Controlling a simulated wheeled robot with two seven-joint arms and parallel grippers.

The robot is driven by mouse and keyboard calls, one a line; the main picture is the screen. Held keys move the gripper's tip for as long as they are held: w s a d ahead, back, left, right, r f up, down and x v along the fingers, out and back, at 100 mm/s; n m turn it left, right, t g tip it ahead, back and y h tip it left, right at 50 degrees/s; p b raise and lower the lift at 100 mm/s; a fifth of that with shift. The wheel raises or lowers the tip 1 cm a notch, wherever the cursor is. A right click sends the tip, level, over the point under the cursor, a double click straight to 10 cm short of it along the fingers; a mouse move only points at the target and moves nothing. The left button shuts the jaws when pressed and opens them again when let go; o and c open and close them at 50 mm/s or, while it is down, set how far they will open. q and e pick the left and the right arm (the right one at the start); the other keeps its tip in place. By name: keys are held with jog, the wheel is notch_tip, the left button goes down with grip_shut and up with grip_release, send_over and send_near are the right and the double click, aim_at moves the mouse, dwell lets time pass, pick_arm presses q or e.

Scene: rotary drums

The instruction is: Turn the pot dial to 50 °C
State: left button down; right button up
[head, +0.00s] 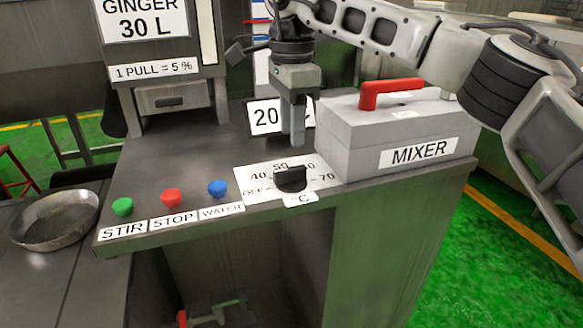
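The pot dial (291,179) is a black knob on a white scale plate (246,175) at the front edge of the dark counter. The scale reads OFF, 40, 50 and 70, with one mark between 50 and 70 partly hidden, and °C below. I cannot tell which mark the knob points to. My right gripper (297,138) points down just above and behind the dial, apart from it. Its fingers look close together from this side, so their opening is unclear. My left gripper is out of view.
Green, red and blue buttons (217,188) labelled STIR, STOP and WATER line the front edge left of the dial. A grey MIXER box (355,150) with a red lever (390,92) stands close on the right. A sign reading 20 (265,117) is behind the gripper. A metal bowl (55,220) sits far left.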

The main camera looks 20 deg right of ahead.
aim_at(292, 168)
notch_tip(292, 168, down, 8)
dwell(0.4)
grip_shut()
